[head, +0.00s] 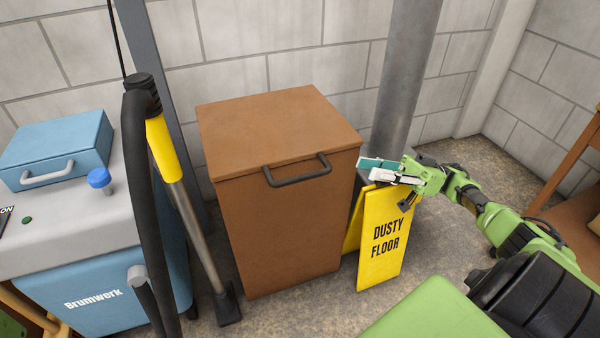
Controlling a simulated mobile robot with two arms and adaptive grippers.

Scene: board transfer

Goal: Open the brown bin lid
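The brown bin (280,230) stands on the floor against the block wall. Its brown lid (275,125) lies flat and closed on top. A dark grey bar handle (297,172) sits at the lid's front edge. My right gripper (366,170) is to the right of the bin, just past its right front corner and above the yellow sign. It points left toward the bin. My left gripper is not in view.
A yellow "DUSTY FLOOR" sign (383,240) stands close to the bin's right side, under my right gripper. A grey pillar (405,75) rises behind. A blue Brumwerk machine (100,300) with a hose and yellow-handled tool (163,150) stands on the left. A wooden shelf is at far right.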

